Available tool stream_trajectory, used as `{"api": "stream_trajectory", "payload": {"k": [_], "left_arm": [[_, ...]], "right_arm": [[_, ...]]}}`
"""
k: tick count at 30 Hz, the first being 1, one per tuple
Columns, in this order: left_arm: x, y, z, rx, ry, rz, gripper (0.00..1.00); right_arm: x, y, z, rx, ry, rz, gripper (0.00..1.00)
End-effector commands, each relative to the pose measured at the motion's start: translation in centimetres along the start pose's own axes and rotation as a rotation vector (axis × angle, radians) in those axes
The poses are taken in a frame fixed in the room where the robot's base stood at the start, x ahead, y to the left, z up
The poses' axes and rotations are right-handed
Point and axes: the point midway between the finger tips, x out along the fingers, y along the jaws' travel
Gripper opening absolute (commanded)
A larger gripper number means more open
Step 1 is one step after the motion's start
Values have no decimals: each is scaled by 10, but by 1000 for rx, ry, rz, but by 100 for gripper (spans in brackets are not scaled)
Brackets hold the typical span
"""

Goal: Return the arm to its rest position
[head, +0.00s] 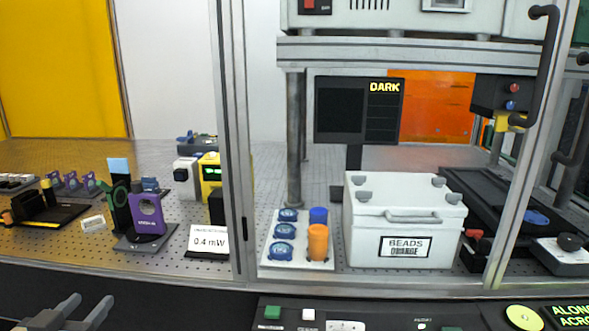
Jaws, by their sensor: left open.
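My left gripper (82,313) shows at the bottom left corner of the head view. Its two grey fingers are apart with nothing between them. It is in front of the bench, over the dark front strip, and touches none of the things on the bench. The rest of my left arm is cut off by the picture's lower edge. My right gripper and right arm are not in view.
Framed uprights (232,150) stand along the bench's front. Behind them are optics mounts (147,214), a white tray (299,262) with blue and orange items, a white BEADS box (404,222) and a DARK screen (340,110). A control panel (375,315) juts out below.

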Motion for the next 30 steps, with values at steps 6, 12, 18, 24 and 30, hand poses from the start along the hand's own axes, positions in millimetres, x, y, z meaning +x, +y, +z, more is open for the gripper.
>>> {"api": "stream_trajectory", "payload": {"k": [6,12,18,24,30], "left_arm": [[-16,37,77,14,-141,44,46],[-60,101,173,35,-324,129,46],[-116,169,239,56,-466,229,46],[-139,196,258,64,-509,271,46],[-139,197,258,65,-511,273,46]], "right_arm": [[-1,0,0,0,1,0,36],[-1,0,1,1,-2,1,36],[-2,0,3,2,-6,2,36],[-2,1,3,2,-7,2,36],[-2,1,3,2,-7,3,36]]}}
